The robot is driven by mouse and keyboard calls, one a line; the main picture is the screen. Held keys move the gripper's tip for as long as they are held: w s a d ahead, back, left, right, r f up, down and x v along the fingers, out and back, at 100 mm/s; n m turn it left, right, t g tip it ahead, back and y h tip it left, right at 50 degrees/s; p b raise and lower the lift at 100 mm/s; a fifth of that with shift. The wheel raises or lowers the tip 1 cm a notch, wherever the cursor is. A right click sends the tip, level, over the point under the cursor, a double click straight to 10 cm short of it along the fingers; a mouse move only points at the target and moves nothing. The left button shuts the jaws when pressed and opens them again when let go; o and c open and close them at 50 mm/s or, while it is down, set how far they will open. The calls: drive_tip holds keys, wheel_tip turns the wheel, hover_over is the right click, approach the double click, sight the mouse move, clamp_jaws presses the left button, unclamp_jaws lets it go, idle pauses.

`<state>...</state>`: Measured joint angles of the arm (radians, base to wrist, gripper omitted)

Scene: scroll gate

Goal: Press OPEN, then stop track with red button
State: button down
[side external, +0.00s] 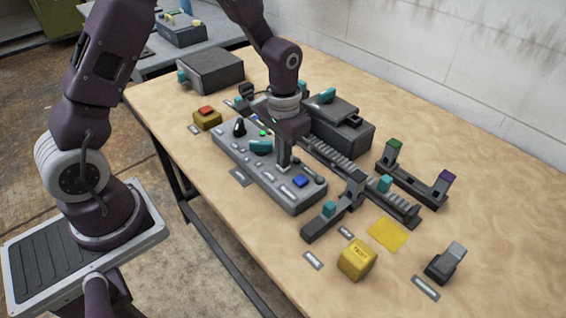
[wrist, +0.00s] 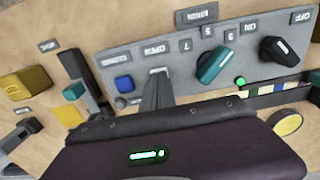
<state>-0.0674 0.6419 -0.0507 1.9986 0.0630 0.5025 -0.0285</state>
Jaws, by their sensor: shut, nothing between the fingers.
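The grey control panel (side external: 225,150) lies on the table, with a blue button (side external: 300,181), a teal knob (side external: 261,146) and a black knob (side external: 239,128). My gripper (side external: 284,167) is shut and empty, pointing down over the panel between the blue button and the teal knob. In the wrist view the fingertips (wrist: 158,74) are just below the OPEN label (wrist: 150,51), right of the blue button (wrist: 124,83). The fingers hide the surface under them; I cannot tell whether they touch it. The red button (side external: 206,110) sits on a yellow box at the panel's far left, outside the wrist view.
A track (side external: 335,160) with ribbed belt runs behind the panel, beside a dark housing (side external: 345,135). A gate post (side external: 355,185) stands by it. A yellow cube (side external: 357,260) and a yellow mat (side external: 388,233) lie at front right. A green light (wrist: 240,81) is lit.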

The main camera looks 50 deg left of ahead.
drive_tip(key=a+r, duration=0.4)
drive_tip(key=shift+s+r, duration=0.1)
drive_tip(key=shift+r, duration=0.25)
approach(205, 109)
drive_tip(key=d+f, duration=0.2)
drive_tip(key=d, duration=0.2)
drive_tip(key=a+f, duration=0.1)
drive_tip(key=a, duration=0.1)
drive_tip(key=a+f, duration=0.1)
drive_tip(key=a, duration=0.1)
drive_tip(key=shift+f, duration=1.65)
wheel_tip(205, 109, up, 8)
